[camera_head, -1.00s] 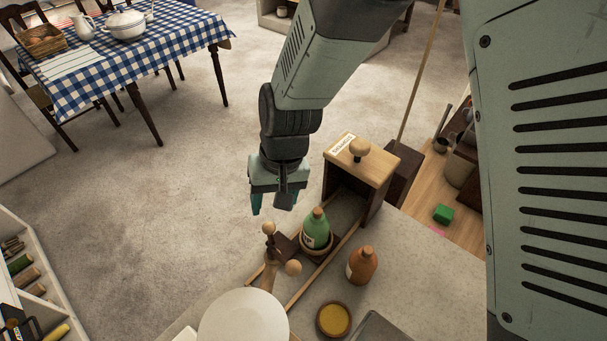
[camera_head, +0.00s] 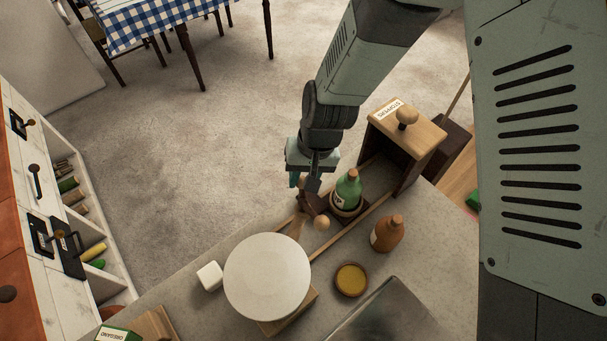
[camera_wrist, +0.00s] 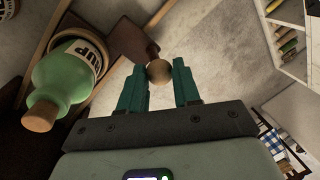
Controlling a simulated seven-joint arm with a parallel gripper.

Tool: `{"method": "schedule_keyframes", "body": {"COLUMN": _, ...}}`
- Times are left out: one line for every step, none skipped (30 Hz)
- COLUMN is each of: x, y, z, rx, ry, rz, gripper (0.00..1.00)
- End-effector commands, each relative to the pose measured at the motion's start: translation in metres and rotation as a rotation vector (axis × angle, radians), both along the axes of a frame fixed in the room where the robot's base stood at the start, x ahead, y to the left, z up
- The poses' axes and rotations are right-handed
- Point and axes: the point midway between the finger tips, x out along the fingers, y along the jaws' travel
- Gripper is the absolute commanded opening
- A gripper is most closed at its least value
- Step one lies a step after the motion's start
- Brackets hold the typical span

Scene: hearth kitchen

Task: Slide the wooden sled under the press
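The dark wooden sled (camera_head: 312,203) lies between two pale rails on the counter. It carries a round wooden cup (camera_head: 346,211) holding a green bottle (camera_head: 348,188) with a cork. The bottle also shows in the wrist view (camera_wrist: 66,82). The press (camera_head: 408,138), a wooden box with a knob on top and an open front, stands at the rails' far end; the bottle is outside it. My gripper (camera_head: 305,183) is at the sled's near left end. In the wrist view, its teal fingers (camera_wrist: 158,82) are apart, with a round wooden knob (camera_wrist: 158,71) between their tips and gaps showing.
A brown corked bottle (camera_head: 387,233) and a bowl of yellow contents (camera_head: 351,280) stand right of the rails. Open floor lies left of the counter.

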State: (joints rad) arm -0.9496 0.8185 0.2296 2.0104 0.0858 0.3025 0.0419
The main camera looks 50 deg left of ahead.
Motion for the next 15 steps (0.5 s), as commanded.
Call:
{"method": "schedule_keyframes", "body": {"x": 0.0, "y": 0.0, "z": 0.0, "rx": 0.0, "ry": 0.0, "rz": 0.0, "gripper": 0.23}}
{"method": "schedule_keyframes", "body": {"x": 0.0, "y": 0.0, "z": 0.0, "rx": 0.0, "ry": 0.0, "rz": 0.0, "gripper": 0.18}}
{"method": "schedule_keyframes", "body": {"x": 0.0, "y": 0.0, "z": 0.0, "rx": 0.001, "ry": 0.001, "rz": 0.0, "gripper": 0.12}}
{"method": "schedule_keyframes", "body": {"x": 0.0, "y": 0.0, "z": 0.0, "rx": 0.001, "ry": 0.001, "rz": 0.0, "gripper": 0.07}}
{"method": "schedule_keyframes", "body": {"x": 0.0, "y": 0.0, "z": 0.0, "rx": 0.001, "ry": 0.001, "rz": 0.0, "gripper": 0.03}}
{"method": "schedule_keyframes", "body": {"x": 0.0, "y": 0.0, "z": 0.0, "rx": 0.001, "ry": 0.0, "rz": 0.0, "gripper": 0.0}}
{"method": "schedule_keyframes", "body": {"x": 0.0, "y": 0.0, "z": 0.0, "rx": 0.001, "ry": 0.001, "rz": 0.0, "gripper": 0.0}}
{"method": "schedule_keyframes", "body": {"x": 0.0, "y": 0.0, "z": 0.0, "rx": 0.001, "ry": 0.0, "rz": 0.0, "gripper": 0.0}}
{"method": "schedule_keyframes", "body": {"x": 0.0, "y": 0.0, "z": 0.0, "rx": 0.001, "ry": 0.0, "rz": 0.0, "gripper": 0.0}}
{"method": "schedule_keyframes", "body": {"x": 0.0, "y": 0.0, "z": 0.0, "rx": 0.001, "ry": 0.0, "rz": 0.0, "gripper": 0.0}}
{"method": "schedule_keyframes", "body": {"x": 0.0, "y": 0.0, "z": 0.0, "rx": 0.001, "ry": 0.0, "rz": 0.0, "gripper": 0.0}}
{"method": "schedule_keyframes", "body": {"x": 0.001, "y": 0.001, "z": 0.0, "rx": 0.001, "ry": 0.0, "rz": 0.0, "gripper": 0.0}}
{"method": "schedule_keyframes", "body": {"x": 0.003, "y": 0.001, "z": 0.0, "rx": 0.002, "ry": 0.0, "rz": -0.001, "gripper": 0.0}}
{"method": "schedule_keyframes", "body": {"x": 0.007, "y": 0.001, "z": 0.0, "rx": 0.002, "ry": 0.0, "rz": -0.003, "gripper": 0.0}}
{"method": "schedule_keyframes", "body": {"x": 0.014, "y": 0.001, "z": 0.0, "rx": 0.002, "ry": 0.0, "rz": -0.005, "gripper": 0.0}}
